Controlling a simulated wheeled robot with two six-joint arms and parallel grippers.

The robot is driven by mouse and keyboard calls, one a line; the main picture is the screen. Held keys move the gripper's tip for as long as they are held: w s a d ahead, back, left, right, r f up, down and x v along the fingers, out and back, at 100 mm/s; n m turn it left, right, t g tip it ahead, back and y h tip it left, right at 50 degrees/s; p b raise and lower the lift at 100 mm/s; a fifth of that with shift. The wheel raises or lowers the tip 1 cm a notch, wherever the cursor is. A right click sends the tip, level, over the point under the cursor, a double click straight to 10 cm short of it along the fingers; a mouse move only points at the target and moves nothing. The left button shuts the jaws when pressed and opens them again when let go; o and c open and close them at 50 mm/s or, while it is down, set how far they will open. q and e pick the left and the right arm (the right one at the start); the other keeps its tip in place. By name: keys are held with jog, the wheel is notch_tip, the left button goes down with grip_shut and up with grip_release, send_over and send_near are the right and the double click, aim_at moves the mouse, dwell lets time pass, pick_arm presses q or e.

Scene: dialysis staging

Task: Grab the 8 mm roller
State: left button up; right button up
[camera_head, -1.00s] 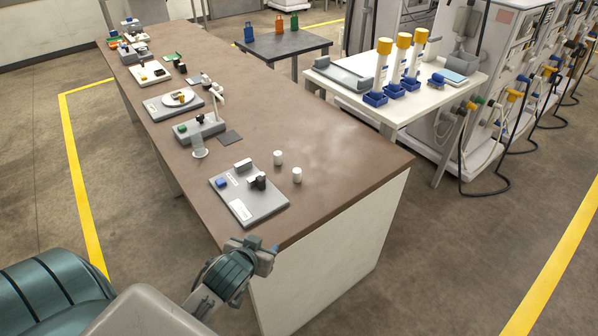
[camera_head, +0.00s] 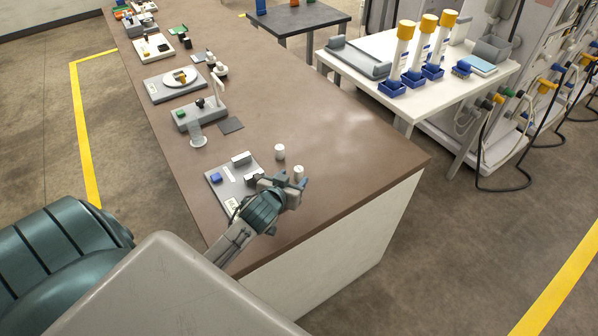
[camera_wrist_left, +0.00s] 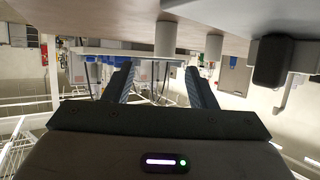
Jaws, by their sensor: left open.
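Two small white cylinders, which look like the rollers, stand upright on the brown bench (camera_head: 340,150). The near roller (camera_head: 298,173) is just beyond my left gripper (camera_head: 290,186), which partly covers its foot. The far roller (camera_head: 279,151) stands behind it and to the left. I cannot tell which one is 8 mm. The wrist view is upside down; there the near roller (camera_wrist_left: 168,38) and the far roller (camera_wrist_left: 213,47) hang from the bench. My left gripper (camera_wrist_left: 160,85) is open and empty, apart from both. My right gripper is not in view.
A grey fixture plate (camera_head: 222,186) with blocks lies beside the rollers, partly behind my left gripper. A grey stand (camera_head: 205,115) and other trays line the bench's left side. The bench is clear to the right. A white table (camera_head: 425,105) holds yellow-capped bottles.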

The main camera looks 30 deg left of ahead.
aim_at(297, 172)
pick_arm(q)
jog(key=x, duration=0.1)
jog(key=p+x, duration=0.1)
jog(key=x, duration=0.2)
jog(key=shift+a+f+p, duration=0.1)
jog(key=shift+a+p, duration=0.2)
jog(key=shift+a, duration=0.05)
jog(key=shift+w+f, duration=0.25)
jog(key=shift+w, duration=0.2)
jog(key=shift+s, duration=0.1)
jog(key=c, duration=1)
jog(key=shift+c, duration=0.3)
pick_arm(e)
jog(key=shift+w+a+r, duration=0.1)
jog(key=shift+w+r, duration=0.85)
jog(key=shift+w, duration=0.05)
